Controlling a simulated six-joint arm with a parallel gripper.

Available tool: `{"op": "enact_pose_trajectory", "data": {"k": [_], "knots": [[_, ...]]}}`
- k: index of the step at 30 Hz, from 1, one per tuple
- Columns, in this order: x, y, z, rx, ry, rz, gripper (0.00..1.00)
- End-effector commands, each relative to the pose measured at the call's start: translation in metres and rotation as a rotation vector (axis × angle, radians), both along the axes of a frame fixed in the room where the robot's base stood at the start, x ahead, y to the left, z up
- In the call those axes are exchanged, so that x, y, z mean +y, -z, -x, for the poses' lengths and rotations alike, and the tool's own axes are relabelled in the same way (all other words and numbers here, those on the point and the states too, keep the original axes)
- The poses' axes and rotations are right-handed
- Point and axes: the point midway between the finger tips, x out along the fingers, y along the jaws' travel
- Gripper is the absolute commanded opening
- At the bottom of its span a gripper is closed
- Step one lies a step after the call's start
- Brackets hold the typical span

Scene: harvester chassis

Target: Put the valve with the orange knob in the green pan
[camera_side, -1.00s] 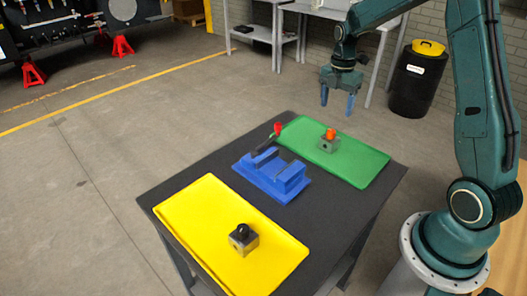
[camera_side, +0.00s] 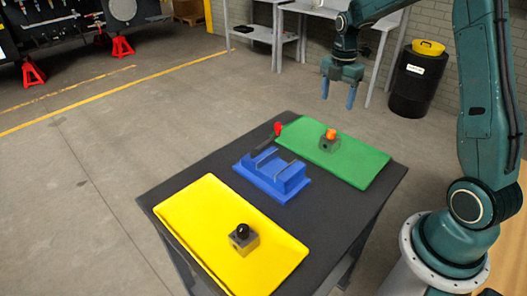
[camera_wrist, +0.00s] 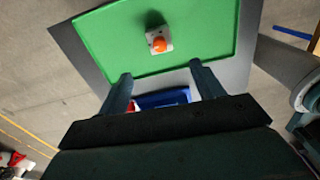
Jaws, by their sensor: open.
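The valve with the orange knob (camera_side: 329,142) sits upright in the green pan (camera_side: 362,165), on the pan's left part in the side view. It also shows in the wrist view (camera_wrist: 158,41), standing on the green pan (camera_wrist: 205,20). My gripper (camera_side: 338,95) is open and empty, raised above and behind the green pan, clear of the valve. In the wrist view my open fingers (camera_wrist: 162,90) point toward the pan with nothing between them in grip. A second valve with a black knob (camera_side: 243,238) stands in the yellow pan (camera_side: 205,205).
A blue fixture (camera_side: 272,175) with a red-tipped lever (camera_side: 277,130) stands between the pans on the dark table (camera_side: 180,180). Its clamp bed looks empty. A black barrel (camera_side: 415,82) stands on the floor behind. The air above the table is free.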

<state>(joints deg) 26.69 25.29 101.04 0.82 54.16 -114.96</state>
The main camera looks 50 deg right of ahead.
Motion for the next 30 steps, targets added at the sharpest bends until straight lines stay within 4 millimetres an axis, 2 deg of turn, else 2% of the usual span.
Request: {"op": "enact_pose_trajectory", "data": {"k": [5,11,21,30], "knots": [[0.017,-0.021,0.006,-0.03,0.081,0.013,0.67],[0.05,-0.056,0.022,-0.091,0.256,0.026,0.67],[0.111,-0.107,0.07,-0.216,0.611,-0.002,0.67],[0.154,-0.131,0.122,-0.316,0.92,-0.084,0.67]]}}
